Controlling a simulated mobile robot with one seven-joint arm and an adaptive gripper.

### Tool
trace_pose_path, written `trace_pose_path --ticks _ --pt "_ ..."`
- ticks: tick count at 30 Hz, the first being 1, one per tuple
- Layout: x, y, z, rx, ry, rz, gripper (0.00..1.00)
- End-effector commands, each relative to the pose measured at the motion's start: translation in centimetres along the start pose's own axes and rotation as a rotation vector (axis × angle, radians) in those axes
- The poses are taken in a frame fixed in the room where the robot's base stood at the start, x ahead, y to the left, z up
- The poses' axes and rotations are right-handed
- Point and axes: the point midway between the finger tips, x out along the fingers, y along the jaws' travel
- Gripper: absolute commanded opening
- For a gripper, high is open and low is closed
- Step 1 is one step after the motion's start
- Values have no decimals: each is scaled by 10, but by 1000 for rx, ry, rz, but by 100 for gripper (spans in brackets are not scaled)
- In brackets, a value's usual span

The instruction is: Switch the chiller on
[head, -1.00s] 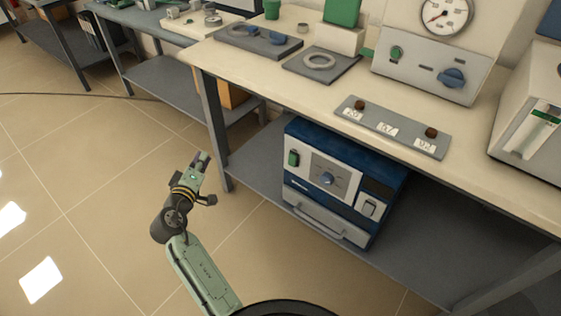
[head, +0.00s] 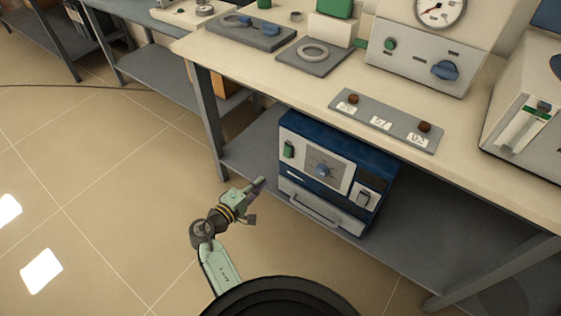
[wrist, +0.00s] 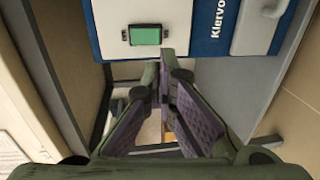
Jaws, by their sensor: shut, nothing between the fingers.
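The blue and white unit, apparently the chiller (head: 337,133), stands on the lower shelf under the bench. In the wrist view the green switch (wrist: 145,35) sits on the white panel, just beyond my fingertips. My gripper (head: 262,182) is shut and empty, left of the unit's front and apart from the switch; the fingertips (wrist: 165,62) also show in the wrist view. Whether the switch is on cannot be told.
The bench top (head: 300,90) overhangs the unit, and a bench leg (head: 207,120) stands to its left. The grey lower shelf (head: 440,235) is bare right of the unit. The tiled floor (head: 110,200) at left is open.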

Motion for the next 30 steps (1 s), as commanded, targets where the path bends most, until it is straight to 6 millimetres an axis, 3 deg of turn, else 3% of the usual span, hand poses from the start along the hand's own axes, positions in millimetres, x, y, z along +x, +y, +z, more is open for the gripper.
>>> trace_pose_path --ticks 9,15,21,30 --pt "68 3 1 0 -5 0 0" --pt "103 3 1 1 -3 -1 0" --pt "119 1 0 1 0 -1 0" --pt "122 0 0 2 0 -1 0"
